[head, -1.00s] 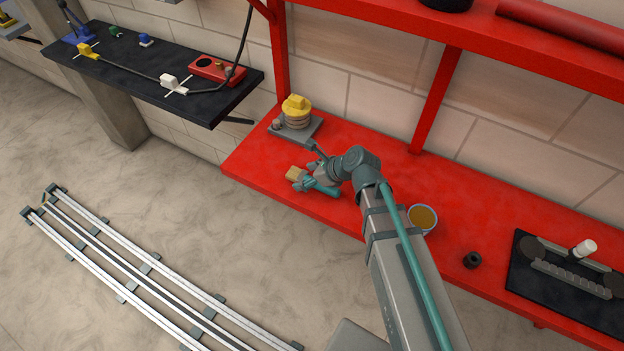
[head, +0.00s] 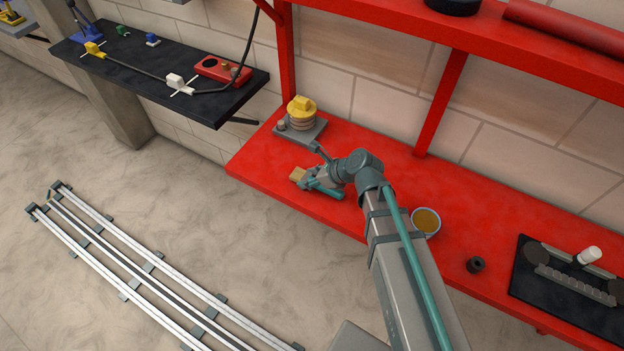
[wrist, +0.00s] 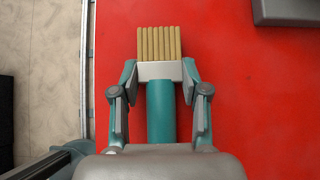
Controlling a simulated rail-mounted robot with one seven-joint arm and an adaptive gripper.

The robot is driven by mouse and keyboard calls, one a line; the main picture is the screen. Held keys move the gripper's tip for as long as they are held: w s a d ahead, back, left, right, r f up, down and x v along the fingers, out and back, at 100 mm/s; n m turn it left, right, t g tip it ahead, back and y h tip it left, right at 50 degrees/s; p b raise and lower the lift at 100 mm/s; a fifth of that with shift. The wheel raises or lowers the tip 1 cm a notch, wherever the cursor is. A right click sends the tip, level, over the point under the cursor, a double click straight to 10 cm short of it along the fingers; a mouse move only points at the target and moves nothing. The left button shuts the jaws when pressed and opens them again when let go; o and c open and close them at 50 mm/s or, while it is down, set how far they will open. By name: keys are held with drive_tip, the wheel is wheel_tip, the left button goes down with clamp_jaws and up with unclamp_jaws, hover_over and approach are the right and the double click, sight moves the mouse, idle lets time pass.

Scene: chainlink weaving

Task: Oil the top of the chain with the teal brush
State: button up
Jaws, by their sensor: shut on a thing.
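The teal brush (wrist: 161,110) has a teal handle, a pale ferrule and tan bristles. My gripper (wrist: 160,76) is shut on it, with the fingers on both sides of the pale ferrule and the bristles beyond the fingertips. In the head view my gripper (head: 313,174) and the brush (head: 299,174) are low over the left part of the red bench; I cannot tell whether the brush touches it. The chain (head: 575,285) lies on a black tray (head: 535,280) at the far right, well away from my gripper.
A bowl of amber liquid (head: 426,221) and a small black cylinder (head: 475,265) stand on the red bench (head: 400,165) between my gripper and the tray. A grey plate with a yellow-topped part (head: 301,112) is behind my gripper. A red shelf (head: 560,50) overhangs the back.

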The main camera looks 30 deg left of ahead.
drive_tip(key=shift+r, duration=0.1)
drive_tip(key=shift+r+b, duration=0.4)
drive_tip(key=shift+r, duration=0.25)
drive_tip(key=s+d+r+b, duration=0.4)
drive_tip(key=s+r+b, duration=0.1)
drive_tip(key=r+b, duration=0.3)
drive_tip(key=shift+s+d+b, duration=0.2)
drive_tip(key=shift+s+b, duration=0.1)
drive_tip(key=shift+b, duration=0.5)
drive_tip(key=b, duration=0.4)
drive_tip(key=shift+s+d+r+b, duration=0.1)
drive_tip(key=shift+s+d+b, duration=0.15)
drive_tip(key=shift+b, duration=0.15)
drive_tip(key=s+d+r+b, duration=0.3)
drive_tip(key=s+d+b, duration=0.1)
drive_tip(key=b, duration=0.1)
drive_tip(key=shift+s, duration=0.35)
